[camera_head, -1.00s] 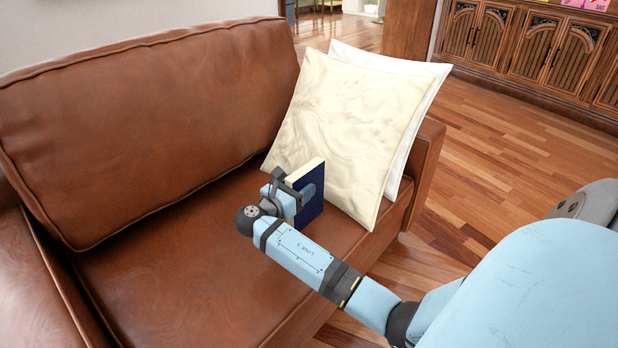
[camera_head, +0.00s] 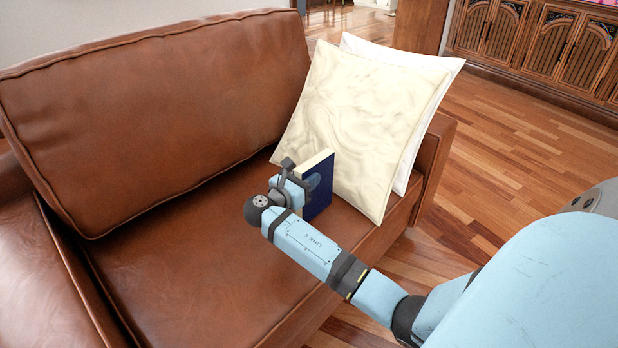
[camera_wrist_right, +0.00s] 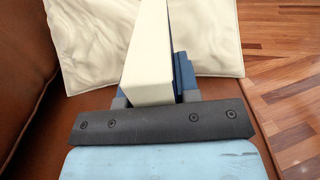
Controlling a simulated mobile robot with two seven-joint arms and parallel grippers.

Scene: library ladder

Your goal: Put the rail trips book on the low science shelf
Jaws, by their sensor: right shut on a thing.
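A dark blue book (camera_head: 320,184) with cream page edges stands upright on the brown sofa seat, close in front of a cream pillow. My right gripper (camera_head: 302,183) is shut on the book from its near left side. In the right wrist view the book's pale page edge (camera_wrist_right: 149,55) rises between the two fingers of the right gripper (camera_wrist_right: 150,100). The book's title does not show, and its lower part is partly hidden by my gripper. The science shelf is not in view. My left gripper is not in view.
The cream pillow (camera_head: 357,120) and a white pillow (camera_head: 440,63) lean at the sofa's right end. The brown sofa (camera_head: 165,265) has a raised armrest (camera_head: 436,150) there. Wood floor (camera_head: 500,150) is open to the right, with a carved cabinet (camera_head: 545,40) behind.

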